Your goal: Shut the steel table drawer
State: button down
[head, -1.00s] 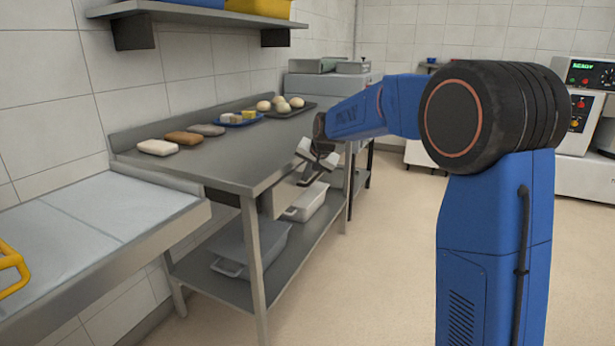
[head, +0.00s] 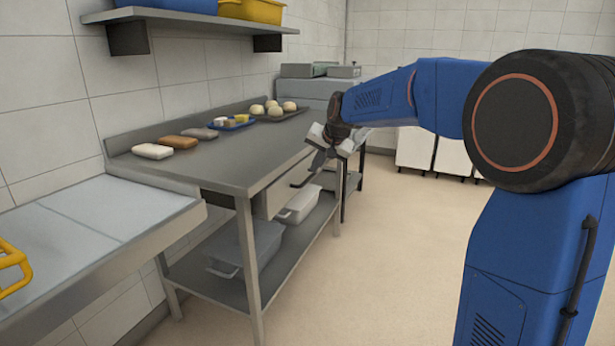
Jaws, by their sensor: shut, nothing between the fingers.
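The steel table (head: 225,172) stands along the left wall. Its drawer (head: 267,203) shows as a grey box under the front edge of the top, seen very obliquely. I cannot tell exactly how far out it stands. A dark bar (head: 302,181), which looks like the drawer handle, sticks out toward the aisle. My gripper (head: 319,164) is shut and empty, pointing down just off the table's front edge, close to that bar. Whether it touches the bar or drawer cannot be told, since the gripper partly hides this area.
Bread loaves (head: 178,142), a blue tray (head: 232,125) and a dark tray of dough balls (head: 281,115) lie on the top. Grey bins (head: 262,243) sit on the lower shelf. A lighter counter (head: 90,235) stands at near left. The floor (head: 400,250) to the right is clear.

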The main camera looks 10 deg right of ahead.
aim_at(295, 181)
jog(key=s+d+f, duration=0.1)
jog(key=s+d, duration=0.2)
jog(key=s, duration=0.2)
jog(key=w+a+f, duration=0.4)
jog(key=w+f, duration=0.3)
jog(key=w, duration=0.1)
jog(key=shift+w+a+f, duration=0.2)
jog(key=shift+w+a, duration=0.05)
jog(key=shift+a, duration=0.05)
jog(key=w+a, duration=0.1)
jog(key=a, duration=0.1)
jog(key=w+a, duration=0.1)
jog(key=a, duration=0.1)
jog(key=shift+w, duration=0.4)
jog(key=shift+r, duration=0.1)
jog(key=shift+w, duration=0.1)
